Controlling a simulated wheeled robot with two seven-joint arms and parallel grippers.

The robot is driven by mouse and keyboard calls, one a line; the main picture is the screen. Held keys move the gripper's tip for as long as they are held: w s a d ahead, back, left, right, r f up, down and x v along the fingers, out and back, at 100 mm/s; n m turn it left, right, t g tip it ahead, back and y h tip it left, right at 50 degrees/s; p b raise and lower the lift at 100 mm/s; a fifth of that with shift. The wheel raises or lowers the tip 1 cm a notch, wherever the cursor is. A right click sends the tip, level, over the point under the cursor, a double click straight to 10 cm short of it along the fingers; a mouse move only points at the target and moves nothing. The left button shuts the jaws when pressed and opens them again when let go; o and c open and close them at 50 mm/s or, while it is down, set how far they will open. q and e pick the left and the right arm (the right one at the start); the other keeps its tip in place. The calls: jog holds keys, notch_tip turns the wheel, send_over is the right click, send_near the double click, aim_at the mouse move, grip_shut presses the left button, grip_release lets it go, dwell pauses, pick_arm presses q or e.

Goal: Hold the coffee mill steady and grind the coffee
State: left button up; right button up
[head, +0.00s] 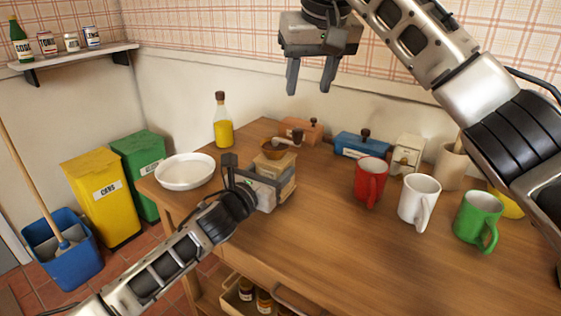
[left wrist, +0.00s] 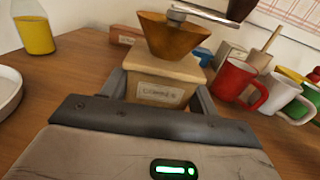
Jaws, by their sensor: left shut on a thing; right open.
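The coffee mill (head: 271,164) stands upright near the table's left end. It has a pale wooden body, a copper-brown bowl (left wrist: 170,38) on top and a metal crank (left wrist: 205,14) ending in a dark knob (head: 298,135). In the head view the crank points right and slightly back. My left gripper (left wrist: 160,92) is shut on the mill's body, one finger on each side, below the bowl; the labelled front faces the wrist camera. My right gripper (head: 309,90) is open and empty, high above the back of the table, fingers down, apart from the crank.
A white bowl (head: 186,171) and an oil bottle (head: 222,128) stand left of the mill. An orange-brown box (head: 310,127), blue box (head: 358,146) and white box (head: 407,153) are behind. Red (head: 369,184), white (head: 417,203) and green (head: 475,219) mugs stand right. The front table is clear.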

pick_arm(q)
jog(key=o, duration=1.4)
